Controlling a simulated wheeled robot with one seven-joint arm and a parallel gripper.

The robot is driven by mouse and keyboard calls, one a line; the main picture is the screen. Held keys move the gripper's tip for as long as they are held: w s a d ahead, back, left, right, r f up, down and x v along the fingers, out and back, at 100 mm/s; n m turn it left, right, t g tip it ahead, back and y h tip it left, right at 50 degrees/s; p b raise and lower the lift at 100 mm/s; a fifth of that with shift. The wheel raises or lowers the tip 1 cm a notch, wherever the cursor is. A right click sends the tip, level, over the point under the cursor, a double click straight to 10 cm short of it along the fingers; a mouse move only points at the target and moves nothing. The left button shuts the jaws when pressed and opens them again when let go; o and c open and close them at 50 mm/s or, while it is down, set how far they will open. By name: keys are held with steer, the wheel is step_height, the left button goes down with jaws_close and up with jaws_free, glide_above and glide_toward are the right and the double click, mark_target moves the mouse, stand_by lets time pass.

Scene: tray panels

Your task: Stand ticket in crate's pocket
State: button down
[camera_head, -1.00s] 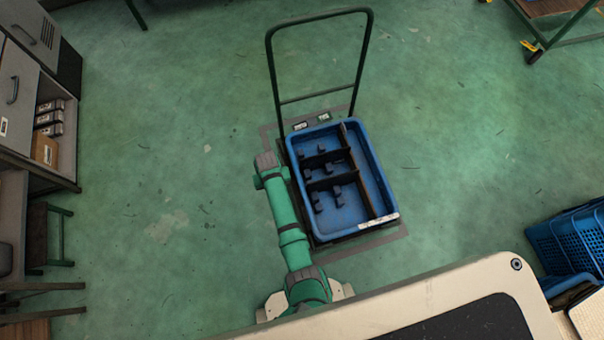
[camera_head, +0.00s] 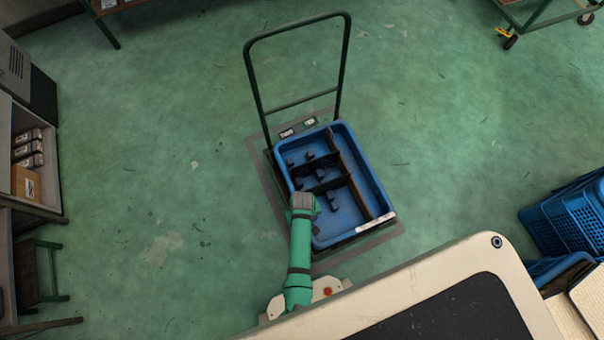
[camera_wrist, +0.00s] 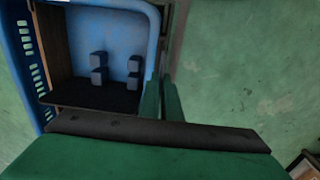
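The blue crate (camera_head: 373,178) sits on a flat cart, with dark dividers (camera_head: 345,181) splitting it into compartments. Small dark blocks stand in pairs in the left compartments. A white strip (camera_head: 375,223) lies on the near rim; I cannot tell whether it is the pocket or a label. In the head view my arm ends over the crate's near left edge and hides my gripper. In the wrist view my gripper's (camera_wrist: 162,80) green fingers are close together, beside the crate (camera_wrist: 152,18). I cannot make out a ticket between them.
The cart's tall handle (camera_head: 345,60) rises behind the crate. Two small cards (camera_head: 287,133) (camera_head: 309,122) lie by the crate's far end. Blue baskets (camera_head: 565,220) stand at the right, shelving (camera_head: 30,155) at the left.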

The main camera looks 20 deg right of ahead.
step_height(320, 180, down, 8)
steer(key=shift+r, duration=0.25)
steer(key=shift+s, duration=0.15)
stand_by(0.9)
steer(key=shift+f, duration=1.45)
steer(key=shift+f, duration=0.25)
steer(key=shift+f, duration=0.3)
steer(key=c, duration=2.4)
jaws_free()
steer(key=shift+f, duration=0.15)
steer(key=o, duration=0.5)
steer(key=shift+d, duration=0.1)
